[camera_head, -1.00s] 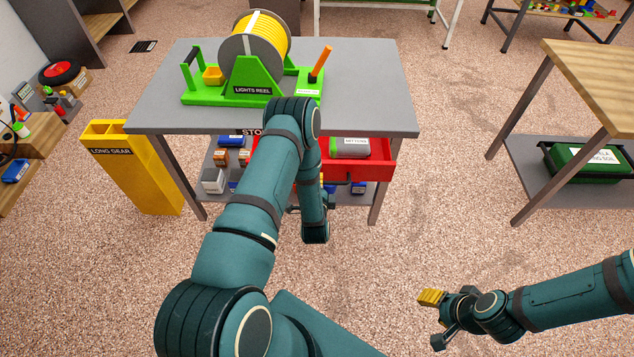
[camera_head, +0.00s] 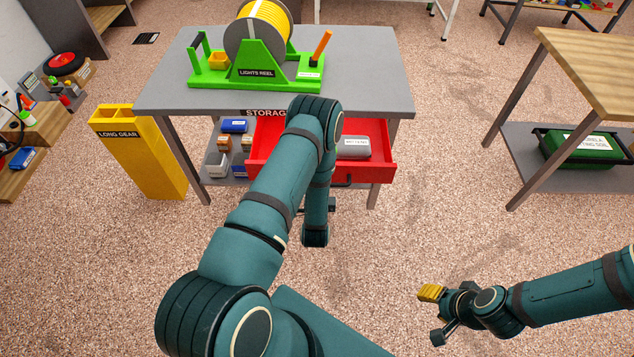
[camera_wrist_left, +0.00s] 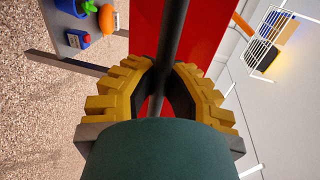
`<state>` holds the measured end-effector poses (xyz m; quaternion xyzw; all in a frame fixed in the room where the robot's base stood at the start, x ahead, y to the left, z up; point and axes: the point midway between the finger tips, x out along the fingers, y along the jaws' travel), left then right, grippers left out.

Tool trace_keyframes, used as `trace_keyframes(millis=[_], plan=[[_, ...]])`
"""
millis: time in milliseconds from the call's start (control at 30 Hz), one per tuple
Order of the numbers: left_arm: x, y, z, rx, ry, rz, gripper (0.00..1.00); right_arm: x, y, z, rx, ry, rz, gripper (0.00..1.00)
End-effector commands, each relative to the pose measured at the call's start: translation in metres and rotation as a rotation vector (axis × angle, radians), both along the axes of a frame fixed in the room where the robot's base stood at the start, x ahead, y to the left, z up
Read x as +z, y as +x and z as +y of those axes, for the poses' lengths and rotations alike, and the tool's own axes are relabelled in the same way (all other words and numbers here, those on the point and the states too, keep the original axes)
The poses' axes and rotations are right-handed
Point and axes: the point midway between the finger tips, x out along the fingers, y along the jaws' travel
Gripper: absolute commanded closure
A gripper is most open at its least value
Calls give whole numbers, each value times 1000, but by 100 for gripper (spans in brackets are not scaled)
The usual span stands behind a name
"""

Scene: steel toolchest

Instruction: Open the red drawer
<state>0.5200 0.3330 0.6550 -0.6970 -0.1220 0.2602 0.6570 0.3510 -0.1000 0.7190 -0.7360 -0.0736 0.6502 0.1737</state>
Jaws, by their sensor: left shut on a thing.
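The red drawer (camera_head: 368,174) under the grey table is pulled out, and its inside shows on both sides of my left arm. In the head view my left arm hides most of this gripper and the middle of the drawer. My right gripper (camera_head: 434,315) is open and empty above the floor at the lower right.
The table (camera_head: 365,85) carries a green lights reel stand (camera_head: 257,75). Its lower shelf holds several small boxes. A yellow long gear bin (camera_head: 140,150) stands at its left. A wooden-topped bench (camera_head: 590,70) is at the right. The floor between them is clear.

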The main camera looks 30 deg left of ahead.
Motion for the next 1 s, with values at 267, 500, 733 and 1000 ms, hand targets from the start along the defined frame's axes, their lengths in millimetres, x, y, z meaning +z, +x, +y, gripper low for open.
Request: trace_keyframes(millis=[267, 500, 733, 1000], plan=[[1, 1, 0, -1, 1, -4, 87, 0, 0, 0, 0, 0, 0, 53], [1, 1, 0, -1, 0, -2, 57, 0, 0, 0, 0, 0, 0, 53], [1, -3, -2, -1, 0, 0, 57, 0, 0, 0, 0, 0, 0, 53], [8, -38, -25, -2, -1, 4, 57, 0, 0, 0, 0, 0, 0, 53]])
